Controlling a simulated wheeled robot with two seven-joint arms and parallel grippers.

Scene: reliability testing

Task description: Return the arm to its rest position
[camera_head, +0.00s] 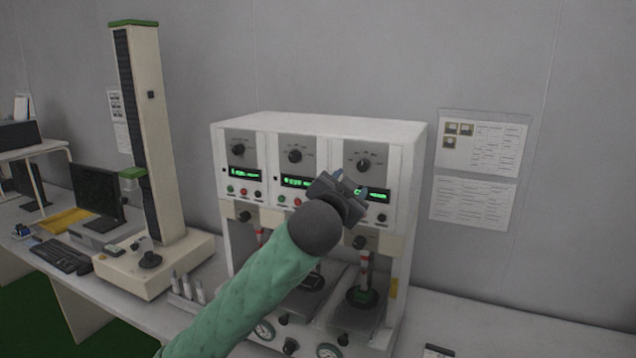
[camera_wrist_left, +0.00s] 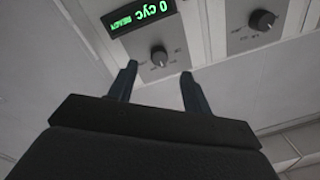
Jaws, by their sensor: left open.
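My left arm, in a green sleeve, reaches in from the bottom of the head view. Its left gripper (camera_head: 347,183) is in front of the right part of a white test machine (camera_head: 322,126), near its green displays. In the left wrist view the two fingers of the left gripper (camera_wrist_left: 158,88) are apart with nothing between them. Past the fingertips are a knob (camera_wrist_left: 159,56) and a green display (camera_wrist_left: 138,14) on the machine's panel. The gripper hides part of the panel in the head view. My right gripper is not in view.
A tall column tester (camera_head: 148,130) with a wide base stands left of the machine. A monitor (camera_head: 97,190) and keyboard (camera_head: 61,256) are farther left. Several small bottles (camera_head: 187,287) stand beside the machine. Papers (camera_head: 478,170) hang on the wall at right. The bench (camera_head: 480,330) at right is mostly clear.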

